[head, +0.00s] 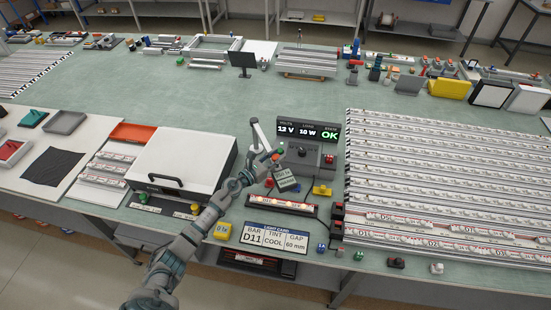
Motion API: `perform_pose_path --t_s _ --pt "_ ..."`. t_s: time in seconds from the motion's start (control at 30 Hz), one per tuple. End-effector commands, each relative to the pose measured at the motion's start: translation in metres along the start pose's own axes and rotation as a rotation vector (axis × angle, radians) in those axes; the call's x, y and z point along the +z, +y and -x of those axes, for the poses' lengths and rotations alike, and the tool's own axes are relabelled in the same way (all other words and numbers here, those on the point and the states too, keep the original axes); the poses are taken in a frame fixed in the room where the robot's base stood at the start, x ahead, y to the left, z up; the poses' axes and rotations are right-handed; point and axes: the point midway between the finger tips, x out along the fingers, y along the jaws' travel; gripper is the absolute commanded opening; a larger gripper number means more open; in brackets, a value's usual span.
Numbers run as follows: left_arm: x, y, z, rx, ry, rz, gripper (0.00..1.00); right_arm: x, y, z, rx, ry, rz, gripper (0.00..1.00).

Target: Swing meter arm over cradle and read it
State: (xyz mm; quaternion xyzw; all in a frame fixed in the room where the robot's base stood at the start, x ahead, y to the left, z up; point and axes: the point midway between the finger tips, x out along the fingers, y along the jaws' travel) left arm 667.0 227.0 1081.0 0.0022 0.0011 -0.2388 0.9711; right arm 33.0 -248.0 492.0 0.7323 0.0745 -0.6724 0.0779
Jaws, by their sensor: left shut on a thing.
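The white meter arm (257,134) rises beside the power unit. A grey meter head (287,183) with a small display hangs over the cradle (282,205); its text is too small to read surely. My left gripper (271,160) is shut at the top of the meter head, by the meter arm; the exact grip is hard to see. The power unit display (308,131) reads 12 V, 10 W, state OK. My right gripper is not in view.
A light card (274,240) reads BAR D11, TINT COOL, GAP 60 mm. A white-lidded box (181,165) stands left of my arm. A rack of light bars (440,180) fills the right. The green table (200,103) is clear behind the box.

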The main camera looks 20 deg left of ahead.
Motion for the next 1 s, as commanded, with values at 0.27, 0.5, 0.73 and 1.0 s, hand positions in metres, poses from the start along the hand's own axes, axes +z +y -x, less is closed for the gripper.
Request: perform_pose_path --t_s 0.27,0.5,0.73,1.0 --pt "-0.001 -0.003 0.0 -0.005 0.001 0.001 0.6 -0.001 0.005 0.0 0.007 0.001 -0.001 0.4" --pt "-0.001 -0.003 0.003 -0.005 0.002 0.001 0.6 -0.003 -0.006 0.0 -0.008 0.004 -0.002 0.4" --pt "-0.003 -0.001 0.043 -0.004 0.005 0.0 0.6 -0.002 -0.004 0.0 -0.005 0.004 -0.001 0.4" --pt "-0.004 0.002 0.1 -0.005 0.003 0.005 0.6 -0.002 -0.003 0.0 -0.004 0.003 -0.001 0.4"
